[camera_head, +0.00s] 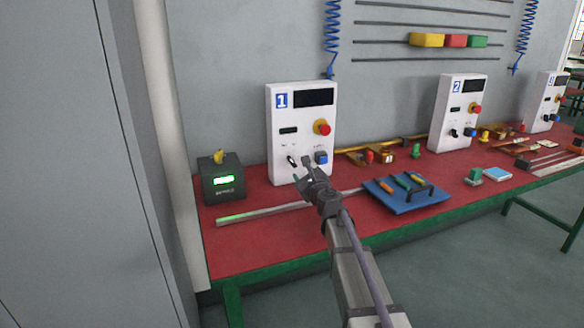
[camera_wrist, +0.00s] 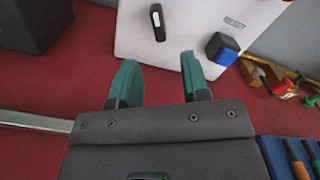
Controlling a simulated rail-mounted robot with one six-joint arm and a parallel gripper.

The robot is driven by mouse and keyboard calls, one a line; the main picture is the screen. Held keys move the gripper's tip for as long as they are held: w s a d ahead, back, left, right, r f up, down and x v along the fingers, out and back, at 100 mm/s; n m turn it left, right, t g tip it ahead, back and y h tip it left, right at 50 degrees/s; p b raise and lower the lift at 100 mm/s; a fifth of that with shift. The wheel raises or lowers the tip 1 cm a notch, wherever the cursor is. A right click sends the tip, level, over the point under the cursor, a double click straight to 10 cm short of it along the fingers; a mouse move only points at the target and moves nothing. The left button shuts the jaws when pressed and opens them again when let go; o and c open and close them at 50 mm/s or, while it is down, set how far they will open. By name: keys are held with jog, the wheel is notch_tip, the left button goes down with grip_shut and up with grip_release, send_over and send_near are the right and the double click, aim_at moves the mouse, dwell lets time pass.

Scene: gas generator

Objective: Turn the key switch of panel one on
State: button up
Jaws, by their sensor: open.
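Panel one (camera_head: 276,133) is a white upright box with a blue "1" label, a dark display and a red button on a yellow base. Its key switch (camera_head: 292,161) is a small black knob low on the left of the face. In the wrist view the key switch (camera_wrist: 157,20) is a black handle with a pale stripe, standing roughly upright in the picture. My gripper (camera_head: 306,172) is open and empty in front of the lower face. Its two green fingertips (camera_wrist: 158,70) are apart, short of the key switch and not touching it.
A blue square switch (camera_head: 321,157) sits right of the key switch. A dark box (camera_head: 222,182) with a green display stands left on the red table (camera_head: 262,256). A blue tool tray (camera_head: 405,205) lies right of my arm. Panel two (camera_head: 457,110) stands farther right.

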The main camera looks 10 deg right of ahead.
aim_at(294, 164)
jog(key=x, duration=1)
jog(key=shift+s, duration=0.1)
jog(key=shift+c, duration=0.2)
grip_shut()
